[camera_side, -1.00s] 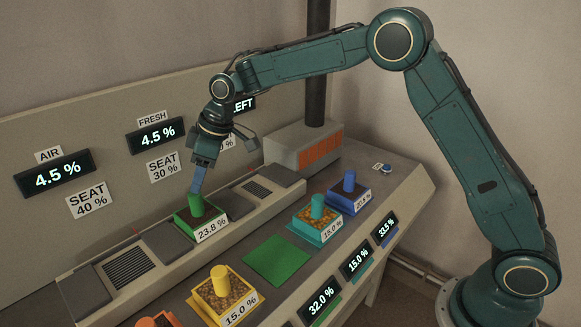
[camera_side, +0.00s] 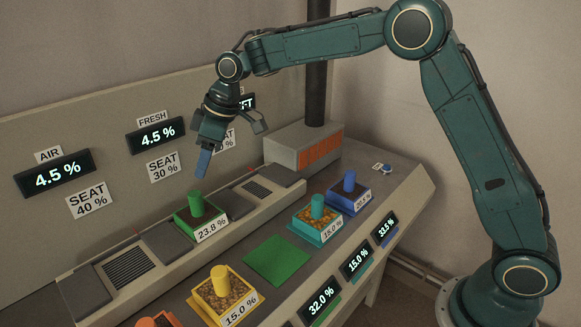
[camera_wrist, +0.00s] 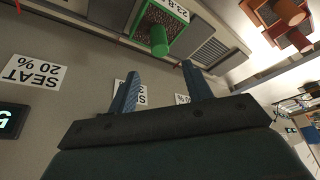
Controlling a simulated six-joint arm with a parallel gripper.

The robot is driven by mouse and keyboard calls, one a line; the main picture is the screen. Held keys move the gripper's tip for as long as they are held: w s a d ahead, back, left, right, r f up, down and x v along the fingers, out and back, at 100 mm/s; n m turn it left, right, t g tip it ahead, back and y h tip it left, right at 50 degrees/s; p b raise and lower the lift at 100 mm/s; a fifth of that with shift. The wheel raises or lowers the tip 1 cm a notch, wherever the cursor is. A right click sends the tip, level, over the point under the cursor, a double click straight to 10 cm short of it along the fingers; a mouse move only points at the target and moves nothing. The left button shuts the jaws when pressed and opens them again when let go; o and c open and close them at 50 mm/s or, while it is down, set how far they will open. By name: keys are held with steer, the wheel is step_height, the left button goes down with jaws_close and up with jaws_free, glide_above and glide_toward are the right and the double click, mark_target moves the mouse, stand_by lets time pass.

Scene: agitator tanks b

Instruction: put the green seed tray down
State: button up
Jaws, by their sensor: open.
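The green seed tray (camera_side: 186,219) sits upright on the raised ledge at the foot of the back panel, between grey plates. It has a green peg handle (camera_side: 196,203) and a label reading 23.8 %. My gripper (camera_side: 204,163) is above the tray, apart from the handle. In the wrist view my gripper (camera_wrist: 160,88) shows two blue fingers spread wide with nothing between them. The green tray (camera_wrist: 177,10) and its handle (camera_wrist: 158,41) lie beyond the fingertips in that view.
A bare green mat (camera_side: 277,261) lies on the front bench between the yellow tray (camera_side: 225,313) and the teal tray (camera_side: 305,229). A blue tray (camera_side: 349,201) stands farther right. A vented box with a black pipe (camera_side: 302,150) stands behind. An orange tray (camera_side: 157,320) is partly cut off.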

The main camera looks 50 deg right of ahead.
steer(key=s+d+r+m, duration=0.1)
steer(key=s+d+r, duration=0.25)
steer(key=s, duration=0.25)
steer(key=s+d+r+m+t+h, duration=0.1)
steer(key=s+d+r+m, duration=0.1)
steer(key=s+d+r, duration=0.3)
steer(key=s+d+r+m, duration=0.1)
steer(key=s+r, duration=0.1)
steer(key=s, duration=0.6)
steer(key=s+d+f+m+h, duration=0.1)
steer(key=s+d+f+m, duration=0.1)
steer(key=s, duration=0.8)
steer(key=s+d+f+m+t+h, duration=0.1)
steer(key=s+d+f+m, duration=0.1)
steer(key=s, duration=0.8)
steer(key=shift+d+f+m, duration=0.15)
steer(key=shift+d+m, duration=0.35)
steer(key=shift+d, duration=0.35)
